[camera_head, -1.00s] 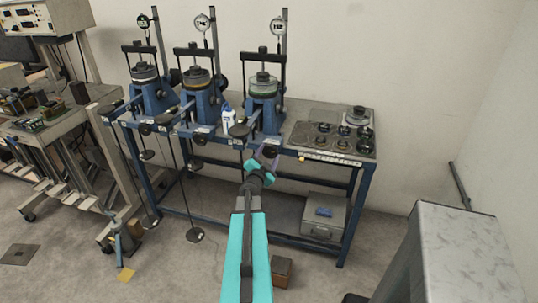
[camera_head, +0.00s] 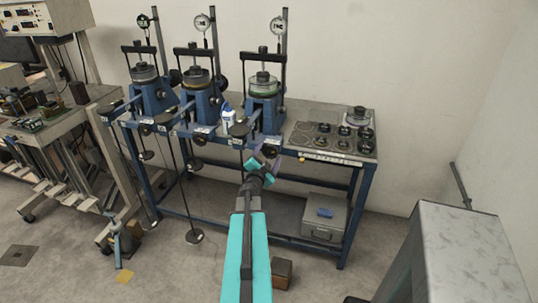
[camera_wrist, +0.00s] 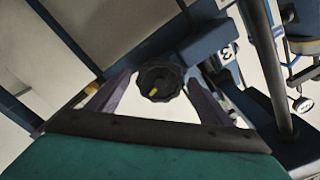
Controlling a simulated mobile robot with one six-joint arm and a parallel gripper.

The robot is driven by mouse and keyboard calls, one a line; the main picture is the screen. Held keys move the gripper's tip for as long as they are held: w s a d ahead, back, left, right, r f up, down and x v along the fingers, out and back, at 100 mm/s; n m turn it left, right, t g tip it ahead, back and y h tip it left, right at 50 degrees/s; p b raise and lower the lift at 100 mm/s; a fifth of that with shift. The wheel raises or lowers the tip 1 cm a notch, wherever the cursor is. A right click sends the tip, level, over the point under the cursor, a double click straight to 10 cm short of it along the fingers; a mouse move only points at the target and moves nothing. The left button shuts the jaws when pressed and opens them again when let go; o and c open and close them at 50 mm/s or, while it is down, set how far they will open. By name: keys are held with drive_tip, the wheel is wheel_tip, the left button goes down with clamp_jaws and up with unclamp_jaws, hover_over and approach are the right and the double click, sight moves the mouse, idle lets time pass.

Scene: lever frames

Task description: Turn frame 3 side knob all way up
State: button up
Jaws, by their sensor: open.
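Frame 3 (camera_head: 262,106) is the rightmost of the blue lever frames on the bench in the head view. Its side knob (camera_wrist: 160,74) is a dark, ridged round knob with a yellow mark near its lower edge. A white label "3" (camera_wrist: 227,52) is right of it on the blue frame. My gripper (camera_head: 268,157) is at the bench's front edge below frame 3. In the wrist view my gripper (camera_wrist: 160,84) is open, with one finger on each side of the knob. I cannot tell whether either finger touches it. The knob is hidden in the head view.
Two similar frames (camera_head: 198,98) stand to the left. A white bottle (camera_head: 228,117) stands by frame 3. Dark round weights (camera_head: 345,130) lie on the bench at right. A grey box (camera_head: 323,220) is on the lower shelf. A grey cabinet (camera_head: 462,250) stands at front right.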

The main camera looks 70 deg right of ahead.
drive_tip(key=shift+a, duration=0.1)
drive_tip(key=a+p, duration=0.7)
drive_tip(key=a, duration=0.6)
drive_tip(key=shift+s+a, duration=0.25)
drive_tip(key=shift+s, duration=0.1)
idle(0.7)
idle(0.4)
